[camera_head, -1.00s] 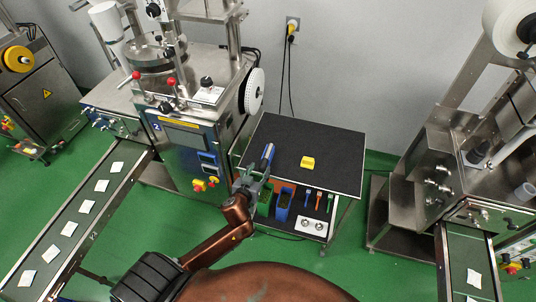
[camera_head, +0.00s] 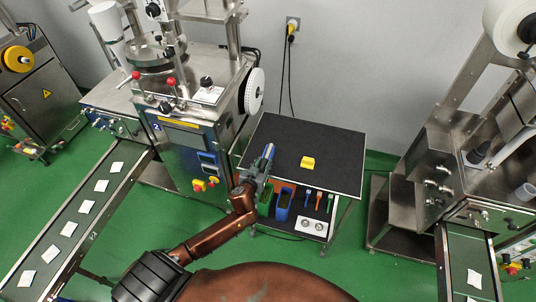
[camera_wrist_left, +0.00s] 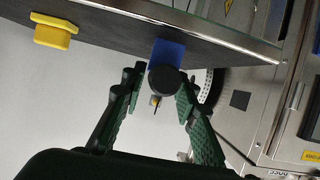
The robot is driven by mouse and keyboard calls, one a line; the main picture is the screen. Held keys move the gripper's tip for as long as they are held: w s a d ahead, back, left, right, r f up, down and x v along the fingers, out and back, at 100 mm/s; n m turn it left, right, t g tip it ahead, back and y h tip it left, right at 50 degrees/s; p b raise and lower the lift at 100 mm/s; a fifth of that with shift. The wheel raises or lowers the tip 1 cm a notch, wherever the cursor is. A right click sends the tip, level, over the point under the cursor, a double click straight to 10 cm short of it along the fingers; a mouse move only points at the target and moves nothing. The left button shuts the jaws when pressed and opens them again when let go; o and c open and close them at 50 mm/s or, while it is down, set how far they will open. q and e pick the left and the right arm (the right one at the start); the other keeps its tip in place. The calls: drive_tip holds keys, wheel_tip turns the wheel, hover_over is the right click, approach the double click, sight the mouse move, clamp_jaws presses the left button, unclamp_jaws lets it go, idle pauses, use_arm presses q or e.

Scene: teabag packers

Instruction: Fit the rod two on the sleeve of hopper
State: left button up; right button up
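A blue rod-like piece with a dark end (camera_head: 267,152), possibly rod two, is at the left edge of the black-topped table. In the left wrist view its round black end (camera_wrist_left: 163,79) faces me, with the blue part behind it. My left gripper (camera_head: 257,172) is at that edge. In the left wrist view its green-padded fingers (camera_wrist_left: 160,90) are spread on either side of the black end, with no clear contact. The packing machine with its steel hopper (camera_head: 155,52) stands left of the table. I cannot make out its sleeve. My right gripper is not in view.
The black tabletop (camera_head: 320,142) carries a yellow block (camera_head: 308,162) and is otherwise mostly clear. Green (camera_head: 266,198) and blue (camera_head: 284,201) bins sit on the shelf below. A conveyor (camera_head: 75,220) runs at left; another machine (camera_head: 430,185) stands at right.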

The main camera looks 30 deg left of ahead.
use_arm(q)
clamp_jaws()
drive_tip(key=shift+r, duration=0.15)
